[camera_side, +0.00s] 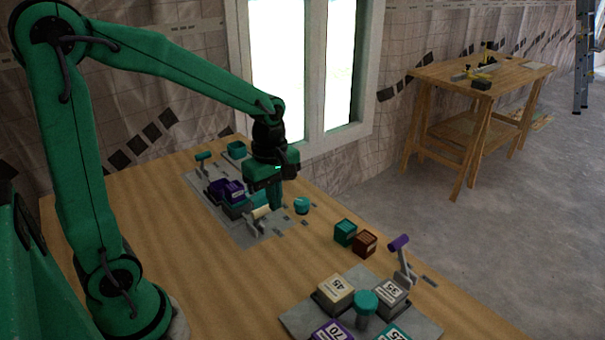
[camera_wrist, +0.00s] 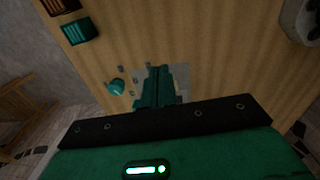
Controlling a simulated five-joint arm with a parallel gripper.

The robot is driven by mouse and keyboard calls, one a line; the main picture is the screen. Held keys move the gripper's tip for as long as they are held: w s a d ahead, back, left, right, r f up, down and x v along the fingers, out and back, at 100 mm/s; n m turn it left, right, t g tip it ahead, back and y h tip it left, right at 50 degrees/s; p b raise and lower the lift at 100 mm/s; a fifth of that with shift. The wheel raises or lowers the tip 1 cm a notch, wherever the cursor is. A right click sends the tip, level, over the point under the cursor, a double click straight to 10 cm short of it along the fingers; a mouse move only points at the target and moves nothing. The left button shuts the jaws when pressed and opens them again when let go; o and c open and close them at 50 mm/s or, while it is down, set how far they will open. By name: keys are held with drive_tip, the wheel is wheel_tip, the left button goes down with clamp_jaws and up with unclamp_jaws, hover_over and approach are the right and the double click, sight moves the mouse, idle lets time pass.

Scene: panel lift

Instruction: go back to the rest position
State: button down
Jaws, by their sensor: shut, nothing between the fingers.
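My green gripper (camera_side: 277,203) is at the end of my arm, pointing down over the right side of the far grey panel (camera_side: 250,233). Its fingers are together and empty; they also show in the wrist view (camera_wrist: 156,88). The fingertips look close above the panel; whether they touch it I cannot tell. A teal round knob (camera_side: 302,205) stands just right of the fingers, and it shows left of them in the wrist view (camera_wrist: 117,87). Purple blocks (camera_side: 228,189) and a cream-topped lever (camera_side: 260,213) are left of the fingers. My gripper hides part of the panel.
A green block (camera_side: 345,232) and a dark red block (camera_side: 364,244) sit on the wooden table (camera_side: 230,290). A purple-topped lever (camera_side: 399,243) and a near panel (camera_side: 297,321) with labelled blocks and a teal knob (camera_side: 366,302) are at front right. A window (camera_side: 313,70) stands behind.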

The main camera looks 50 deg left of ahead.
drive_tip(key=s+d+r+m+t, duration=0.1)
drive_tip(key=s+r+m, duration=0.3)
drive_tip(key=m, duration=0.5)
drive_tip(key=s+d+r+m+t, duration=0.2)
drive_tip(key=s+r+m+t, duration=0.2)
drive_tip(key=s+m, duration=0.3)
drive_tip(key=shift+r+m, duration=0.75)
drive_tip(key=shift+m, duration=0.45)
